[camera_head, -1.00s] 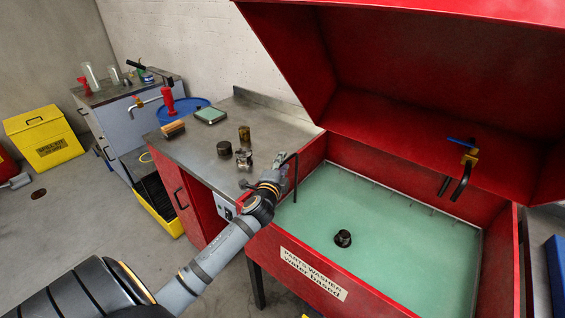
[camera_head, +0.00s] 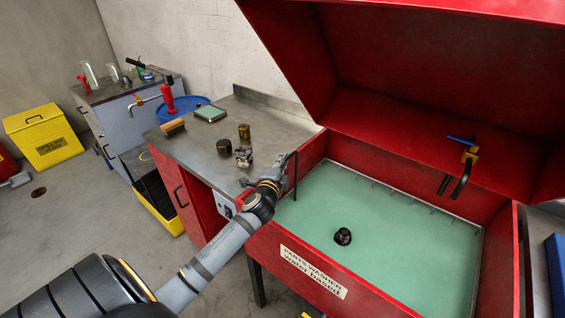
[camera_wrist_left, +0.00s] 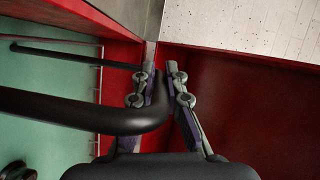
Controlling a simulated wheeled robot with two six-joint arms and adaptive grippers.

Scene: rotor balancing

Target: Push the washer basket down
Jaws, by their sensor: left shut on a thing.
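The red parts washer (camera_head: 315,272) stands open, with teal liquid (camera_head: 400,250) in its tub. The washer basket's black bent handle (camera_head: 296,178) rises at the tub's left side; it also shows in the left wrist view (camera_wrist_left: 75,111). My left gripper (camera_head: 284,160) reaches in from the left and is shut on this handle near its bend. In the left wrist view its two fingers (camera_wrist_left: 161,92) stand on either side of the bar's end. A thin wire edge of the basket (camera_wrist_left: 98,95) shows along the tub wall; the rest is hard to make out.
A dark round part (camera_head: 343,236) sits in the liquid. The raised red lid (camera_head: 420,70) overhangs the tub, with a tap (camera_head: 468,157) at the right. The steel bench (camera_head: 195,155) at the left carries several small parts and a brush (camera_head: 173,128).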

